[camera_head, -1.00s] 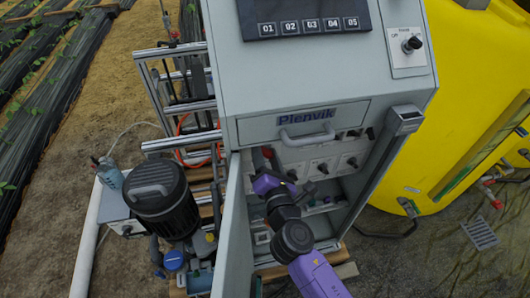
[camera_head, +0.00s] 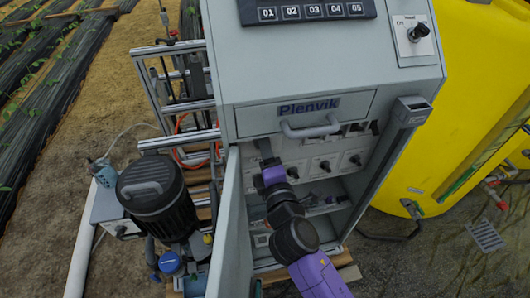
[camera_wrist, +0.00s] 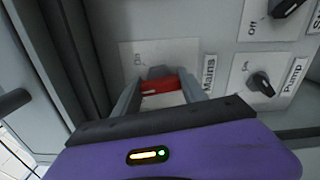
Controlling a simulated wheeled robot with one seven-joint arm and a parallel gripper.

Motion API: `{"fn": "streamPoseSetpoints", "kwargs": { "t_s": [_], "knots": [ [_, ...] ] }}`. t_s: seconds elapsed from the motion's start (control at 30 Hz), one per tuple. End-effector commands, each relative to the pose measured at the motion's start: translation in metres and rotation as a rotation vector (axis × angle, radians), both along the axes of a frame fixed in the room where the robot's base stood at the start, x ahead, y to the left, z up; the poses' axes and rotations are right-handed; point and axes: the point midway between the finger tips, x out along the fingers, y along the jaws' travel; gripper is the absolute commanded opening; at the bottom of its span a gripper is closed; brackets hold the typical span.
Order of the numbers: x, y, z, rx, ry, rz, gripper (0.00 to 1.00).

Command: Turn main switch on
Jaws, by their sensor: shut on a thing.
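The main switch (camera_wrist: 160,86) has a red handle on a pale plate beside the label "Mains" in the wrist view. My gripper (camera_wrist: 161,84) has one finger on each side of the red handle and is shut on it. The handle lies roughly across the picture; its position mark is faint and only partly readable. In the head view my gripper (camera_head: 266,157) reaches into the open cabinet bay under the drawer. There the main switch is hidden behind my gripper and arm.
A black pump switch (camera_wrist: 260,84) sits right of the main switch, with another knob (camera_wrist: 285,8) above. The open cabinet door (camera_head: 233,235) stands close left of my arm. The drawer handle (camera_head: 310,127) juts out above. A black motor (camera_head: 155,200) stands further left.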

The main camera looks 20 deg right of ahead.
Motion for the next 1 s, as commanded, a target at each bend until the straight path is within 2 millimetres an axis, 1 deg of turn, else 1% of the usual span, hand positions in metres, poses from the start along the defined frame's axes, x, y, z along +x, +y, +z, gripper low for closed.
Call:
{"fn": "streamPoseSetpoints", "kwargs": {
  "t_s": [0.03,0.6,0.8,1.0],
  "knots": [
    [-0.0002,0.0,-0.0045,0.045,-0.008,0.0,0.09],
    [-0.0002,-0.0002,-0.0066,0.572,-0.113,-0.001,0.09],
    [-0.0001,0.0003,-0.0064,0.731,-0.143,0.0,0.09],
    [-0.0002,0.0005,-0.0061,0.849,-0.166,-0.001,0.09]
  ]
}}
